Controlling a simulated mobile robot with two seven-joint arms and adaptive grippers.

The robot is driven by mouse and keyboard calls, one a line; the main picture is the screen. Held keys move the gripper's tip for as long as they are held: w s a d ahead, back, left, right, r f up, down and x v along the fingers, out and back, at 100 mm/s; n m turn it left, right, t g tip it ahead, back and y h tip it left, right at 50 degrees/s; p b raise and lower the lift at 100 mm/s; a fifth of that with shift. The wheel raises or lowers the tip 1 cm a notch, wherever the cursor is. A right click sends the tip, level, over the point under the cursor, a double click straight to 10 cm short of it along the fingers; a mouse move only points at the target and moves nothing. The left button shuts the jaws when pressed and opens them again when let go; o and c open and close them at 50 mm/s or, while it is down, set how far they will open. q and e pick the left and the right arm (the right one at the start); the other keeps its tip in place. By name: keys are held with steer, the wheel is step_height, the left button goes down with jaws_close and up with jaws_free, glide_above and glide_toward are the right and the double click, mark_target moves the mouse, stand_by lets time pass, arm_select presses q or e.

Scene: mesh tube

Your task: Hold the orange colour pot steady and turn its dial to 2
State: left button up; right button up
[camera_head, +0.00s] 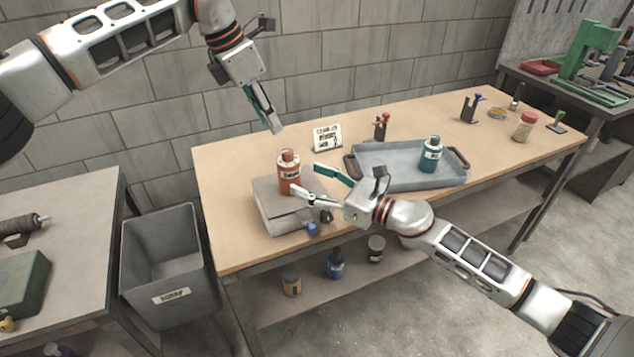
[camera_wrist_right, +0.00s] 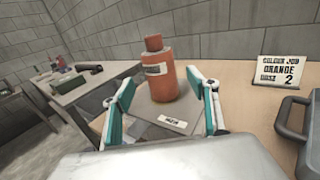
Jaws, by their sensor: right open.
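The orange colour pot (camera_head: 289,174) stands upright on a low grey block (camera_head: 268,208) at the left of the workbench. It has a pale label and a narrower orange top; no dial marks are readable. My right gripper (camera_head: 306,179) is open just right of the pot. In the right wrist view, the pot (camera_wrist_right: 158,72) shows beyond and between its spread fingers (camera_wrist_right: 168,95), with no clear contact. My left gripper (camera_head: 276,129) hangs above and left of the pot, away from it, fingers pointing down; its opening is seen edge-on.
A card (camera_wrist_right: 280,70) reading "ORANGE" and "2" stands behind the pot. A grey tray (camera_head: 385,178) holding a teal pot (camera_head: 431,155) is to the right. A blue knob-like item (camera_head: 312,229) is at the block's front. A grey bin (camera_head: 165,262) stands left of the bench.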

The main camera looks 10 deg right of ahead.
steer(key=x, duration=0.6)
steer(key=shift+w+a, duration=0.2)
steer(key=shift+a, duration=0.05)
steer(key=c, duration=1.3)
arm_select(q)
steer(key=shift+o, duration=1.3)
steer(key=m+t+h, duration=0.2)
steer(key=h, duration=0.7)
glide_toward(286, 151)
steer(key=x, duration=1)
steer(key=shift+w+d+f, duration=0.1)
steer(key=shift+w+d, duration=0.05)
steer(key=shift+d, duration=0.05)
